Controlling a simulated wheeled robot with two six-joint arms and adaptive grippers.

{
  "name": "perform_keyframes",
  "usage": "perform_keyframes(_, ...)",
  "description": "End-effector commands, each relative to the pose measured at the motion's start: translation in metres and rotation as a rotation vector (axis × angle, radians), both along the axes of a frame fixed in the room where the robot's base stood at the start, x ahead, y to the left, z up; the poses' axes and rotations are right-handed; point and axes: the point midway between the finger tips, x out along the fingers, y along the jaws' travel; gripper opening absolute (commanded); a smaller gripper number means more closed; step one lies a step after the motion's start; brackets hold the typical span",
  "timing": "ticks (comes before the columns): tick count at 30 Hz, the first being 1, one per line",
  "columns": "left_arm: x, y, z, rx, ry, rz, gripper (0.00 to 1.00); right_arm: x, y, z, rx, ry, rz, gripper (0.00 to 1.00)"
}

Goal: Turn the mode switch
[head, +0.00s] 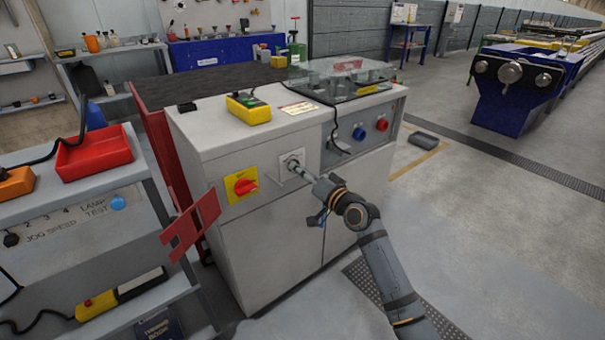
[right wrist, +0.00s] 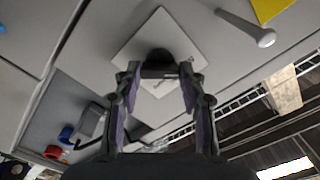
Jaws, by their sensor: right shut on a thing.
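The mode switch plate (head: 292,158) is a pale square on the front of the grey cabinet, also seen in the right wrist view (right wrist: 140,42). In that view a dark knob (right wrist: 160,60) stands out from the plate, between my fingers. My right gripper (head: 301,171) reaches the plate from the front right. In the right wrist view its two fingers (right wrist: 160,75) are closed in on the knob from both sides. In the head view the gripper hides most of the knob, and I cannot read its setting.
A red rotary switch on a yellow plate (head: 241,185) is left of the mode switch. Blue (head: 359,133) and red (head: 382,124) knobs are to the right. A yellow pendant (head: 248,109) and clear cover (head: 342,80) are on the cabinet. A shelf unit (head: 80,206) stands left.

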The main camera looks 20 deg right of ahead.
Motion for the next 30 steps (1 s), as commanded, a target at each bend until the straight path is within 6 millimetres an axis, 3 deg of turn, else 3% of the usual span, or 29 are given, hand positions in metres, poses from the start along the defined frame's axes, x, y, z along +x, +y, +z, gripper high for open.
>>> perform_keyframes(7, 0.000, 0.000, 0.000, 0.000, 0.000, 0.000, 0.40, 0.000, 0.000, -0.003, 0.000, 0.007, 0.002, 0.09)
perform_keyframes(8, 0.000, 0.000, 0.000, 0.000, 0.000, 0.000, 0.40, 0.000, 0.000, -0.003, 0.000, 0.007, 0.002, 0.44)
perform_keyframes(12, 0.000, 0.000, 0.000, 0.000, 0.000, 0.000, 0.40, 0.000, 0.000, -0.002, 0.000, 0.005, 0.001, 0.63)
perform_keyframes(23, 0.000, 0.000, 0.000, 0.000, 0.000, 0.001, 0.40, -0.003, -0.001, -0.001, 0.000, 0.003, 0.000, 0.64)
perform_keyframes(26, 0.000, 0.000, 0.000, 0.000, 0.000, 0.001, 0.40, -0.015, -0.006, -0.003, -0.004, 0.004, -0.001, 0.64)
perform_keyframes(30, 0.000, 0.000, 0.000, 0.000, 0.000, 0.001, 0.40, -0.049, -0.017, -0.003, -0.010, 0.006, 0.004, 0.64)
